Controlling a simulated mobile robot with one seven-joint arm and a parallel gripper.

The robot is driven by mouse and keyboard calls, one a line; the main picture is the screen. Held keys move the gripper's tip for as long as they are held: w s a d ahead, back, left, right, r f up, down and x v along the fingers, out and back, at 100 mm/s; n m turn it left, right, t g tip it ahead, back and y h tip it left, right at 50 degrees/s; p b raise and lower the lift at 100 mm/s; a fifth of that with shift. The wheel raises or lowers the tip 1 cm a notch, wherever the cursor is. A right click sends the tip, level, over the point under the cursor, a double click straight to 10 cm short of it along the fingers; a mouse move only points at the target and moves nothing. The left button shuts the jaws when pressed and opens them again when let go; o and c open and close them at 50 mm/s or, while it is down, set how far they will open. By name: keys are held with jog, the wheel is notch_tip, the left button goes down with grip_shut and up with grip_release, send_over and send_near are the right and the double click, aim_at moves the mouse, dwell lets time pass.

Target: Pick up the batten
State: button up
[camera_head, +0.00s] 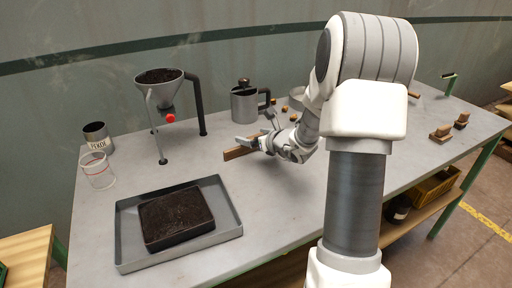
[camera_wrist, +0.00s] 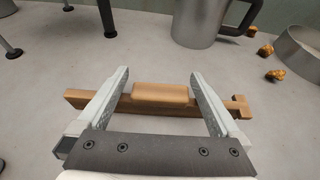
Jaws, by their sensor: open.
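The batten is a brown wooden bar (camera_wrist: 158,102) with a raised lighter block on its middle. It lies flat on the grey table (camera_head: 275,200). In the head view the batten (camera_head: 236,153) shows only at its left end; my gripper hides the rest. My gripper (camera_wrist: 160,84) is open, with one finger on each side of the raised block. In the wrist view the fingers lie across the bar and there is a gap between each finger and the block. My gripper also shows in the head view (camera_head: 262,141). I cannot tell whether the fingers touch the bar.
A metal jug (camera_head: 244,105) stands behind the batten. A funnel on a stand (camera_head: 165,92), a labelled can (camera_head: 97,137) and a clear cup (camera_head: 98,171) are at left. A grey tray (camera_head: 228,222) with a dark-filled block is at front left. Several small nuggets lie near the jug.

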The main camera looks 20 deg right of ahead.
jog(key=shift+x, duration=0.9)
jog(key=shift+c, duration=0.3)
jog(key=c, duration=1.3)
jog(key=shift+o, duration=0.2)
jog(key=shift+r, duration=0.1)
